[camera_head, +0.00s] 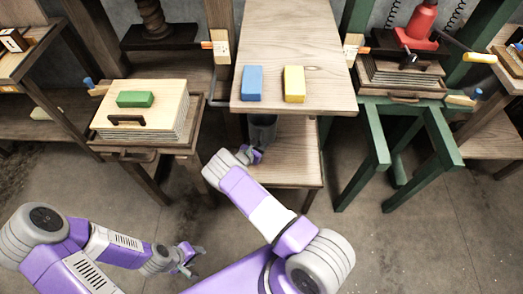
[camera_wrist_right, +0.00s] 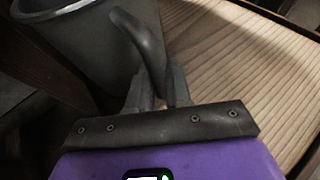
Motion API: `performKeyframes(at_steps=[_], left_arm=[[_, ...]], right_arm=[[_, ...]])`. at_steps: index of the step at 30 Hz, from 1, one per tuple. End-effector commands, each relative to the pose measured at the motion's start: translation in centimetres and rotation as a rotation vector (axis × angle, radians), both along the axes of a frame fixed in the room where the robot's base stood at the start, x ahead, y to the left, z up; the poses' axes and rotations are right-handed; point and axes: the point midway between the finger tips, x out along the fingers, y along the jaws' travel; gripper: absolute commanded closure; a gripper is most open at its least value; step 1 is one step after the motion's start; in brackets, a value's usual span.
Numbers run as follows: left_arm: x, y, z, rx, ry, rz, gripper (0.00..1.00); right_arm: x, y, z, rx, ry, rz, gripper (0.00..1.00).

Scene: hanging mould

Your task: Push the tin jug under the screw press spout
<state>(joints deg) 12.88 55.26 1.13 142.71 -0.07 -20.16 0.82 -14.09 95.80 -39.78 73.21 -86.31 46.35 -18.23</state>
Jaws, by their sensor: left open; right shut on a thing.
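The grey tin jug (camera_head: 262,130) stands on the lower wooden shelf, partly hidden by the tabletop above. In the right wrist view the jug (camera_wrist_right: 80,55) fills the upper left, with its curved handle (camera_wrist_right: 148,38) facing my gripper. My right gripper (camera_wrist_right: 157,88) is shut on the lower part of this handle. In the head view my right gripper (camera_head: 254,156) is small beside the jug. My left gripper (camera_head: 195,262) is open and empty, low over the floor. A dark screw press (camera_head: 155,22) stands at the upper left; I cannot make out its spout.
The lower shelf (camera_head: 290,165) has bare wood right of the jug. Above it, the tabletop (camera_head: 300,40) carries a blue block (camera_head: 252,83) and a yellow block (camera_head: 294,84). A stacked mould (camera_head: 150,118) stands left. A red jack (camera_head: 422,20) and green frame (camera_head: 375,140) stand right.

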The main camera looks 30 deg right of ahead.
Motion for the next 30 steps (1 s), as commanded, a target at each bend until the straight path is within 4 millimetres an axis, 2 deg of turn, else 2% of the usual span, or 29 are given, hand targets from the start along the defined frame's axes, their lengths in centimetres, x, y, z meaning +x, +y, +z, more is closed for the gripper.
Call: performKeyframes(at_steps=[10, 11, 15, 17, 25, 30], left_arm=[[0.0, 0.0, 0.0, 0.000, 0.000, 0.000, 0.57], [0.0, 0.0, 0.0, 0.000, 0.000, 0.000, 0.57], [0.0, 0.0, 0.0, 0.000, 0.000, 0.000, 0.57], [0.0, 0.0, 0.0, 0.000, 0.000, 0.000, 0.57], [0.0, 0.0, 0.1, 0.000, 0.000, 0.000, 0.57], [0.0, 0.0, 0.9, 0.000, 0.000, 0.000, 0.57]], right_arm=[[0.5, -0.3, 0.0, 0.000, 0.002, -0.001, 1.00], [0.5, -0.3, 0.0, 0.001, 0.001, 0.000, 0.80], [0.5, -0.3, 0.0, 0.001, 0.001, 0.000, 0.58], [0.5, -0.3, 0.0, 0.001, 0.001, 0.000, 0.52], [0.4, -0.2, 0.1, 0.000, 0.000, 0.000, 0.52], [0.1, 1.0, 1.0, 0.000, 0.000, -0.003, 0.52]])
